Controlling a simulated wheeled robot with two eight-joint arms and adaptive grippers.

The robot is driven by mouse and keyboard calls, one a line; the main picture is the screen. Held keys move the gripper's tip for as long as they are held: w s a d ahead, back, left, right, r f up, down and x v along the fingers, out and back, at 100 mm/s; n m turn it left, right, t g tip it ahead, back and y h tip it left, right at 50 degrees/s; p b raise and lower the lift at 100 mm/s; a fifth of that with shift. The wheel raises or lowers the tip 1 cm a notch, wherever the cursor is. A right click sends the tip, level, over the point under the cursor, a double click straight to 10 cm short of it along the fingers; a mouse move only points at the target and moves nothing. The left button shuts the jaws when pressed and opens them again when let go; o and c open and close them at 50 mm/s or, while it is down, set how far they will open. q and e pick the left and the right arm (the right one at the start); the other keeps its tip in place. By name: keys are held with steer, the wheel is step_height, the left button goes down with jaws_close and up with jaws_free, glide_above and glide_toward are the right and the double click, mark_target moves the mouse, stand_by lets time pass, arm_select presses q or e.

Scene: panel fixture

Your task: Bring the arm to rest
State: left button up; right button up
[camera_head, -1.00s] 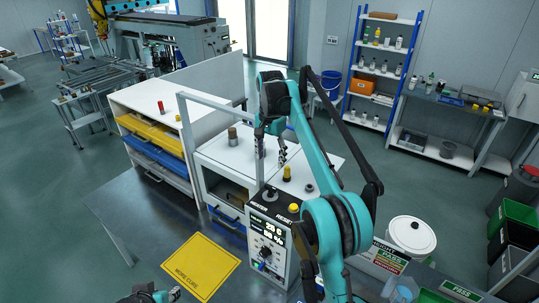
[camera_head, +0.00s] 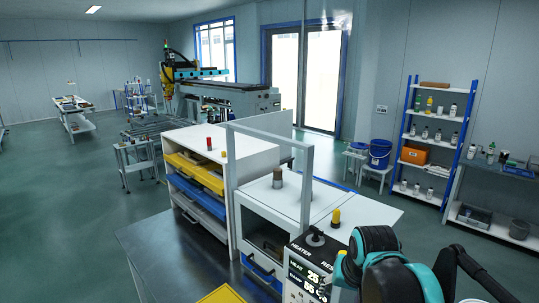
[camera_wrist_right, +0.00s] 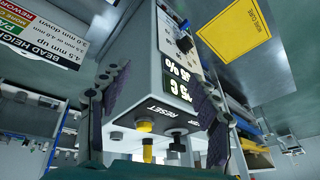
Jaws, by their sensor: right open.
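My right arm (camera_head: 385,265) is teal and black and folded low at the lower right of the head view; its fingers cannot be made out there. In the right wrist view my right gripper (camera_wrist_right: 157,82) is open, with one dark finger at each side and nothing held. The heater control box (camera_head: 302,275) stands beside the arm in the head view. In the wrist view this box (camera_wrist_right: 178,65) appears upside down between and beyond the fingers. Whether a finger touches it I cannot tell. My left gripper is in neither current view.
A white cabinet (camera_head: 262,203) with a frame stands behind the control box, beside a drawer unit (camera_head: 200,150). A yellow sheet (camera_head: 222,295) lies on the dark table (camera_head: 165,262). A bottle shelf (camera_head: 408,125) and blue bucket (camera_head: 380,152) stand farther back.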

steer(key=s+f+n+t+b, duration=0.1)
steer(key=s+f+b, duration=0.3)
steer(key=f, duration=0.6)
steer(key=s+f+n+t+b, duration=0.1)
steer(key=s+f+b, duration=0.3)
steer(key=s+f, duration=0.5)
step_height(320, 180, down, 2)
steer(key=shift+s+d+f+n+t, duration=0.2)
steer(key=shift+d+n+t, duration=0.1)
steer(key=shift+d+n, duration=0.25)
